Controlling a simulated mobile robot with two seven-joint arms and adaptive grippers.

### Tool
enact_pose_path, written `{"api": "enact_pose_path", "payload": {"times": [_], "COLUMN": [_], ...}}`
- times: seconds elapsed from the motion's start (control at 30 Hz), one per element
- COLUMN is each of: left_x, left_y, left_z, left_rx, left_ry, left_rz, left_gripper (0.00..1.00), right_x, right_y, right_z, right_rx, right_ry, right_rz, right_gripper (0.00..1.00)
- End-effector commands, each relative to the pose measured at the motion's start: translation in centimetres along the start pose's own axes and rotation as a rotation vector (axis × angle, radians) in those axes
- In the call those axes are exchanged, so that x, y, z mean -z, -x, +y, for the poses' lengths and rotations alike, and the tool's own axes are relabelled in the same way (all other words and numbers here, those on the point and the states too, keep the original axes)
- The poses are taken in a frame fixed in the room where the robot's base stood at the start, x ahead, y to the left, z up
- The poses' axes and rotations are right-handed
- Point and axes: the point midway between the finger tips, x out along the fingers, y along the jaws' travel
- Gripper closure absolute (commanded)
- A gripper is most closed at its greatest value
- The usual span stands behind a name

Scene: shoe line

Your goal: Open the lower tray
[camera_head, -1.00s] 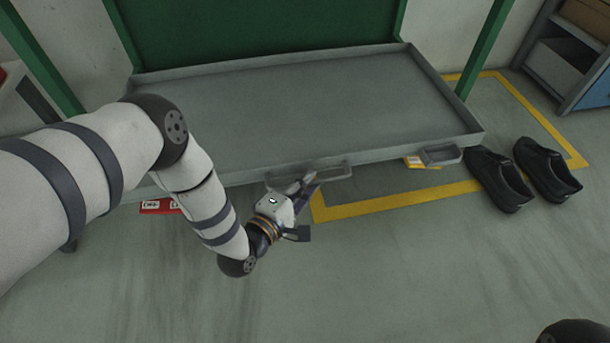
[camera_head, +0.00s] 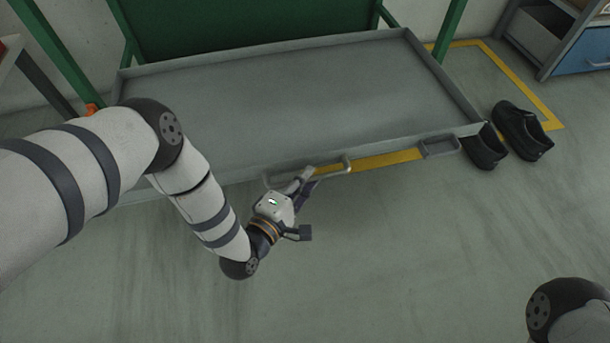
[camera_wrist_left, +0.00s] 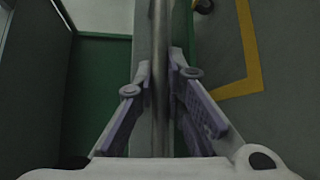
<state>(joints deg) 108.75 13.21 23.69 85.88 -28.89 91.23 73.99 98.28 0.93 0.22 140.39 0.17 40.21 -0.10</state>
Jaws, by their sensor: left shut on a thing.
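The lower tray (camera_head: 290,100) is a wide, flat grey tray with a low rim, below a green panel in the head view. A grey bar handle (camera_head: 343,166) sits on its front edge. My left gripper (camera_head: 308,180) is at this handle, its fingers shut on it. In the left wrist view the handle bar (camera_wrist_left: 160,80) runs upright between the two fingers of my left gripper (camera_wrist_left: 160,72). The tray sticks out in front of the green frame, and its front edge overhangs the yellow floor line. My right gripper is out of view.
Black shoes (camera_head: 522,130) stand on the floor by the tray's right corner. A shelf unit with a blue drawer (camera_head: 588,52) is at the upper right. The floor (camera_head: 400,240) in front is clear.

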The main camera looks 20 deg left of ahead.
Motion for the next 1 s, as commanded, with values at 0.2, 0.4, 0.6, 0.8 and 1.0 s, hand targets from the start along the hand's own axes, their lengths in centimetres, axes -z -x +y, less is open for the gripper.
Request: {"api": "enact_pose_path", "payload": {"times": [0.2, 0.4, 0.6, 0.8, 1.0], "left_x": [0.0, 0.0, 0.0, 0.1, 0.1], "left_y": [-0.1, 0.0, 1.5, 7.0, 11.0], "left_z": [0.1, 0.1, -0.1, -0.1, 0.0], "left_rx": [-0.003, -0.001, 0.003, 0.005, 0.001], "left_ry": [0.002, 0.001, 0.001, 0.002, 0.001], "left_rz": [0.001, 0.001, 0.001, 0.002, 0.001], "left_gripper": [0.69, 0.69, 0.69, 0.69, 0.69], "right_x": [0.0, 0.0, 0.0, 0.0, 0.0], "right_y": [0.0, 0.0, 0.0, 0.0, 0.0], "right_z": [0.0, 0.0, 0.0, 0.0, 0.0], "right_rx": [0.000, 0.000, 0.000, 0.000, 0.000], "right_ry": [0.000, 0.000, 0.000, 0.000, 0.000], "right_rz": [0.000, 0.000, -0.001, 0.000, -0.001], "right_gripper": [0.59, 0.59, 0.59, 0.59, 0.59]}}
